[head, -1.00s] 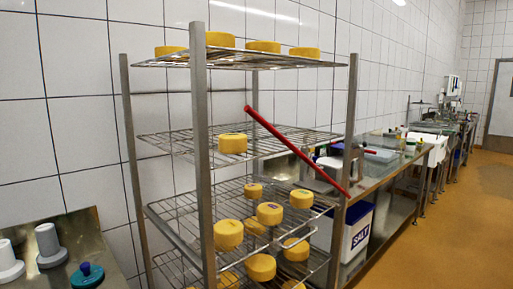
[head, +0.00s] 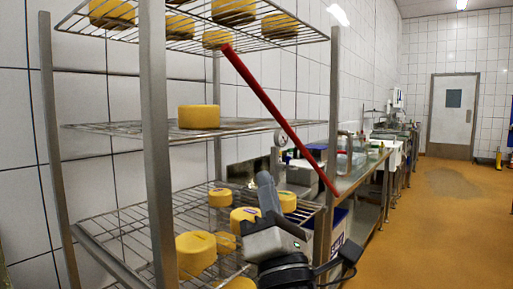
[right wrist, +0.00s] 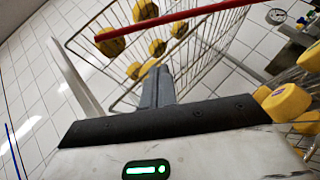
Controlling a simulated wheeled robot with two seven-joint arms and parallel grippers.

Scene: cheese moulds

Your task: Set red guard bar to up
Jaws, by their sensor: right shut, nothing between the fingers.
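The red guard bar (head: 280,118) slants across the front of the wire rack in the head view. Its upper left end is near the top shelf and its lower right end is at the right front post. In the right wrist view the bar (right wrist: 180,16) crosses the top, beyond the fingers. My right gripper (head: 266,188) is in front of the lower shelf, below and left of the bar, and apart from it. Its fingers are together and empty; they also show in the right wrist view (right wrist: 158,85). My left gripper is not in view.
Yellow cheeses stand on the rack shelves, such as one on the middle shelf (head: 199,117) and one lower down (head: 196,253). The steel front post (head: 158,150) stands left of the bar. A steel counter (head: 362,178) runs along the wall at right. The floor at right is clear.

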